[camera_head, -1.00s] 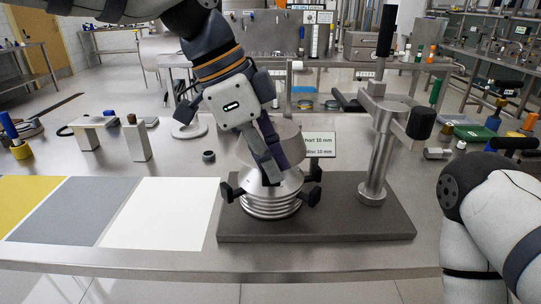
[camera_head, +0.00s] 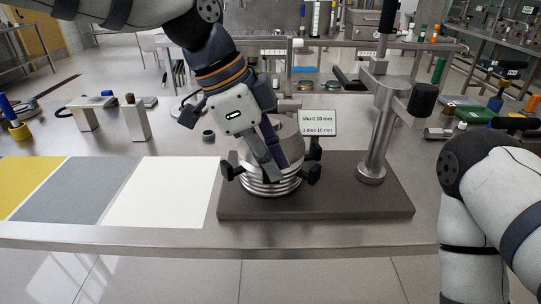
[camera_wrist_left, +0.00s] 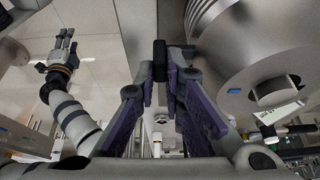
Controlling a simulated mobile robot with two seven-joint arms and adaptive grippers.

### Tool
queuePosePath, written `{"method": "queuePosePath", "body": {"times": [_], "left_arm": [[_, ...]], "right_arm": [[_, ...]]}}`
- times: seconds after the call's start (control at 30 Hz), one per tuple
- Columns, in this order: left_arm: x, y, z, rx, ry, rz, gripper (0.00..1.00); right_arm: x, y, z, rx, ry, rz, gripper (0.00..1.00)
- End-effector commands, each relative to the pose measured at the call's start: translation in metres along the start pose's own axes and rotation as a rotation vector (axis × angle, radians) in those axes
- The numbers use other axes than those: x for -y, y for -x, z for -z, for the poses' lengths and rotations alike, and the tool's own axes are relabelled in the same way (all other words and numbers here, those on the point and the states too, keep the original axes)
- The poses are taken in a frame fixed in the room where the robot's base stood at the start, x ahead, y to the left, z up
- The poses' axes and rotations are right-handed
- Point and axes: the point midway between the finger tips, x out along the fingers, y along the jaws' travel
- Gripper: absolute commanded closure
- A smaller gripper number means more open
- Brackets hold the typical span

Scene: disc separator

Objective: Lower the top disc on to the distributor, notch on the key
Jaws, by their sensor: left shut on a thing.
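The top disc (camera_head: 286,124) is a grey metal cone above the ribbed silver stack (camera_head: 270,187), mostly behind my left gripper. My left gripper (camera_head: 271,174) points down at its near side, with fingers shut on it. In the left wrist view the purple-padded fingers (camera_wrist_left: 178,62) come together beside a large metal surface. The notch, the key and the distributor's top are hidden, so I cannot tell whether disc and distributor touch. My right gripper (camera_wrist_left: 62,45) shows small at the left of the wrist view; its finger state is unclear.
Black knobs (camera_head: 312,174) surround the stack on a dark base plate (camera_head: 340,207). A steel post (camera_head: 377,140) with a black-handled arm stands to its right. A small sign (camera_head: 318,123) stands behind. Yellow, grey and white mats (camera_head: 160,193) lie clear at left.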

Motion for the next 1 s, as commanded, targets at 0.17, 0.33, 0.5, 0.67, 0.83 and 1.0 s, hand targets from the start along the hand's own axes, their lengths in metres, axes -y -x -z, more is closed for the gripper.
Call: {"method": "queuePosePath", "body": {"times": [0.17, 0.33, 0.5, 0.67, 0.83, 1.0], "left_arm": [[0.0003, 0.0009, 0.0005, -0.001, -0.001, 0.002, 1.0], [0.0001, -0.0017, -0.0006, 0.0, -0.001, 0.001, 1.0], [0.0002, -0.0077, -0.0033, 0.0, -0.001, 0.002, 1.0], [0.0002, -0.0076, -0.0032, 0.0, -0.001, 0.002, 0.67], [0.0001, -0.0078, -0.0034, 0.0, -0.001, 0.001, 0.67], [-0.0002, -0.0083, -0.0038, 0.001, 0.0, -0.001, 0.67]], "right_arm": [[0.0, 0.0002, 0.0001, -0.001, 0.0, 0.0, 0.6], [0.0, 0.0001, 0.0001, -0.001, 0.0, 0.0, 0.6], [0.0, 0.0001, 0.0001, -0.001, 0.0, 0.0, 0.6], [0.0, 0.0001, 0.0001, 0.0, 0.0, 0.0, 0.6], [0.0, 0.0, 0.0001, 0.0, 0.0, 0.0, 0.6], [0.0, 0.0, 0.0, 0.0, 0.0, 0.0, 0.6]]}}
